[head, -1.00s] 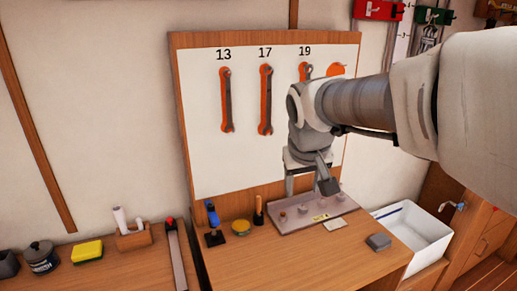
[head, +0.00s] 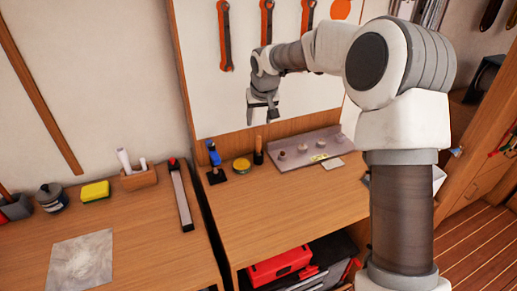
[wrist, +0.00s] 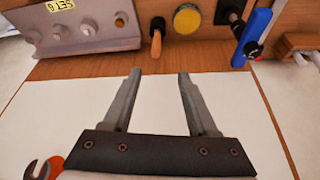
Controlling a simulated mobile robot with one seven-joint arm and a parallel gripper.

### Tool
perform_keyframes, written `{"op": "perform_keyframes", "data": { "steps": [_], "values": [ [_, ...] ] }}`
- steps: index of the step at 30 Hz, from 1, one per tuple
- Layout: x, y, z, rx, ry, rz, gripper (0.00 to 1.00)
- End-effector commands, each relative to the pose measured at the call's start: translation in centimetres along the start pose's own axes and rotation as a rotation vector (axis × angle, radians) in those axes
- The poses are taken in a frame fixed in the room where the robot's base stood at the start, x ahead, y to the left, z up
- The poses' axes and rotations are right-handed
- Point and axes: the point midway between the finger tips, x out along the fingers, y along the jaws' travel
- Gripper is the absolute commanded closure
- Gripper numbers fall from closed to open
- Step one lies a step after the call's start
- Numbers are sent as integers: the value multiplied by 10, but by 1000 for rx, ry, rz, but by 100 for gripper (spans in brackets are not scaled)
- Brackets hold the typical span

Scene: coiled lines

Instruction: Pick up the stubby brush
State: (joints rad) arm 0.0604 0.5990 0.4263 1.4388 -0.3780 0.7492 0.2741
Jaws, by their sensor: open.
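What looks like the stubby brush (head: 258,151) stands near the back of the right-hand bench, with a brown handle above a dark lower part. In the wrist view it shows at the top middle, with its orange-brown handle (wrist: 156,43) towards my gripper and its black end away. My gripper (head: 262,119) is open and empty, in front of the tool board and above the brush, apart from it. In the wrist view my two fingers (wrist: 160,73) point up the picture, with the brush beyond the gap between them.
A yellow round tin (head: 241,165) and a blue-handled tool (head: 213,158) stand left of the brush. A grey tray with several knobs (head: 306,149) lies to its right. The white tool board (head: 290,90) rises behind. The bench front (head: 290,205) is clear.

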Motion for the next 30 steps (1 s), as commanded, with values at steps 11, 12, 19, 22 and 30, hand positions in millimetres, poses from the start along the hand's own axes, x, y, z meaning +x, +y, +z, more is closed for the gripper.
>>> {"op": "perform_keyframes", "data": {
  "steps": [11, 12, 19, 22, 30],
  "values": [
    [75, 1, 1, 1, -2, 0, 41],
    [79, 1, 1, 1, -2, 0, 41],
    [93, 2, 1, 1, -1, 1, 41],
    [103, 4, 3, 1, -2, 0, 41],
    [138, 8, 6, 0, -1, -1, 41]
  ]
}}
